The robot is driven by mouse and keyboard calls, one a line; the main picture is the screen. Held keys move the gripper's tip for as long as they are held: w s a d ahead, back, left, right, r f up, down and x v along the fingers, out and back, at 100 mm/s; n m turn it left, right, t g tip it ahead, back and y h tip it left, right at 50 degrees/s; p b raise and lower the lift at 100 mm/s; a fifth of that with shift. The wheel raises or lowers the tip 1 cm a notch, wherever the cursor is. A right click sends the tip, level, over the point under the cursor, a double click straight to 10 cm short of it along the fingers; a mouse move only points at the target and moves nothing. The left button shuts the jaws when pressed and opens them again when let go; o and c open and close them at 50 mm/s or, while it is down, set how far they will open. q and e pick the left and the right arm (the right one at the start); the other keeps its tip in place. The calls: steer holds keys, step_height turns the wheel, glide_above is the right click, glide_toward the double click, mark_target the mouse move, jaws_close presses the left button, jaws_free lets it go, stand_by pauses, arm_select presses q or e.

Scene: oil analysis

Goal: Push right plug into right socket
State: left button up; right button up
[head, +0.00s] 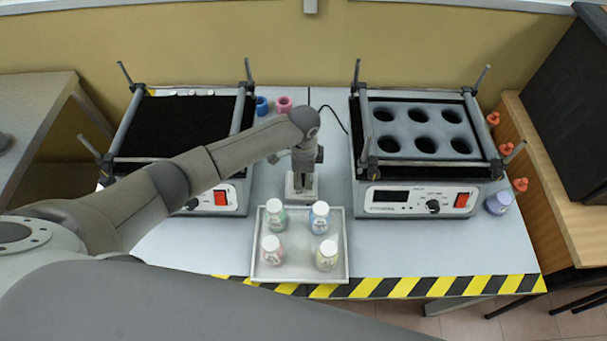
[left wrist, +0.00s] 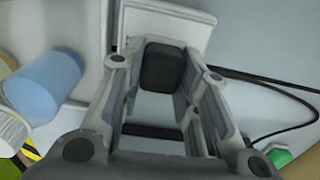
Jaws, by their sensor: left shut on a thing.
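My left gripper (head: 304,170) points down over the middle of the table, between the two machines. In the left wrist view my left gripper (left wrist: 160,68) is shut on a black plug (left wrist: 163,66). A pale grey socket block (head: 301,195) stands right below the gripper, behind the bottle tray. The block also shows in the left wrist view (left wrist: 185,25), just beyond the plug. The fingers hide where plug and block meet, so I cannot tell whether the plug is in a socket. My right gripper is not in view.
A metal tray (head: 343,272) with several capped bottles stands in front of the block. The left machine (head: 226,208) and right machine (head: 398,213) flank it. A black cable (head: 337,116) lies behind. Blue (head: 262,106) and pink (head: 284,104) items stand at the back.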

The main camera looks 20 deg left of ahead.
arm_select(q)
steer(key=shift+f, duration=0.3)
steer(key=o, duration=1)
steer(key=shift+o, duration=0.2)
steer(key=shift+r, duration=0.1)
step_height(320, 180, up, 12)
